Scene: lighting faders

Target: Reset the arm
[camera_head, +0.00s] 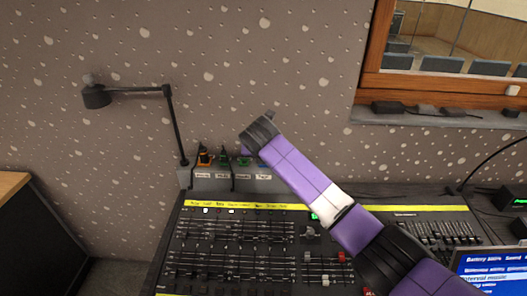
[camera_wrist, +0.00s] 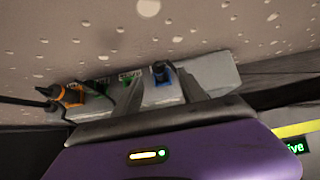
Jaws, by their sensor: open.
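My purple arm reaches across the lighting desk (camera_head: 240,232) in the head view, from the lower right up to a dark joint in front of the wall. In the head view the arm hides my fingers. In the wrist view my gripper (camera_wrist: 163,92) is open, its grey fingers apart beyond the purple hand. A blue plug (camera_wrist: 163,72) on a pale box shows between the fingers; I cannot tell whether anything touches it. The desk carries rows of faders, with a red-capped one (camera_head: 342,257) at its right part.
A row of cabled plugs, including an orange one (camera_head: 204,156), stands behind the desk. A black lamp (camera_head: 97,96) rises at the left. A wooden-framed window (camera_head: 450,80) and a blue screen (camera_head: 490,270) are at the right.

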